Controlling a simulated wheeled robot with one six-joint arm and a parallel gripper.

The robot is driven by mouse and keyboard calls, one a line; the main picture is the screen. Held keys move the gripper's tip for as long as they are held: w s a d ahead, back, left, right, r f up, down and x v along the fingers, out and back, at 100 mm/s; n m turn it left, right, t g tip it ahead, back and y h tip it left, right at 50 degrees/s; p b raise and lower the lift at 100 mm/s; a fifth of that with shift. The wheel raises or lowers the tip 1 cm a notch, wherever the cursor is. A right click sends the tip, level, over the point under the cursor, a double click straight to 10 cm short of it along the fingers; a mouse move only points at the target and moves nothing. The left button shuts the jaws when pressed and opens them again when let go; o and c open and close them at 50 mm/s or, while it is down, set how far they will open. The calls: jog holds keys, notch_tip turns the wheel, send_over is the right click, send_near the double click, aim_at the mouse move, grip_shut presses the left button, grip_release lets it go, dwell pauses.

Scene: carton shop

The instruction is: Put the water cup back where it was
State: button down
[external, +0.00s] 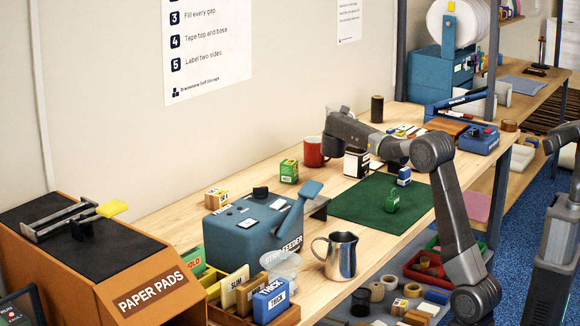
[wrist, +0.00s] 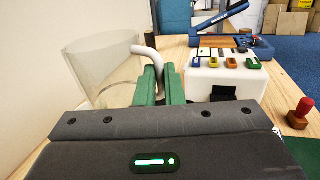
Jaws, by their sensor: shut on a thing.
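The water cup, a clear cup (wrist: 88,78) with a pale curved handle, stands upright at the left of the wrist view. The green fingers of my gripper (wrist: 160,72) are closed on its handle. In the external view my gripper (external: 346,118) is at the back of the bench by the wall, and only a faint part of the cup shows beside it. The cup's base is hidden by my gripper body, so I cannot tell whether it touches the bench.
A red mug (external: 312,153) and a green box (external: 289,171) stand nearby. A dark cylinder (external: 377,109) is behind. A white block with coloured tabs (wrist: 226,78) is right of my fingers. The green mat (external: 365,207) has bare space; a steel jug (external: 340,256) stands in front.

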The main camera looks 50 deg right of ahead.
jog(key=s+a+f+n+t+y+p, duration=0.25)
jog(key=s+a+t, duration=0.2)
jog(key=a, duration=0.25)
jog(key=s+a+f+n+t+y+p, duration=0.1)
jog(key=s+a+n+t+y+p, duration=0.25)
jog(key=a+t, duration=0.2)
jog(key=shift+n+g, duration=0.4)
jog(key=shift+g, duration=0.1)
jog(key=f, duration=1)
jog(key=shift+w+a+f+b, duration=0.2)
jog(key=shift+w+a+b, duration=0.1)
jog(key=shift+a+b, duration=0.05)
jog(key=shift+f+b, duration=0.45)
jog(key=shift+b, duration=0.45)
jog(key=c, duration=1.5)
grip_release()
jog(key=shift+c, duration=0.2)
jog(key=shift+r+p, duration=0.7)
jog(key=shift+p, duration=0.45)
jog(key=v, duration=0.4)
jog(key=b+v, duration=0.1)
jog(key=v, duration=0.3)
jog(key=b+v, duration=0.1)
jog(key=v, duration=0.3)
jog(key=shift+f, duration=0.3)
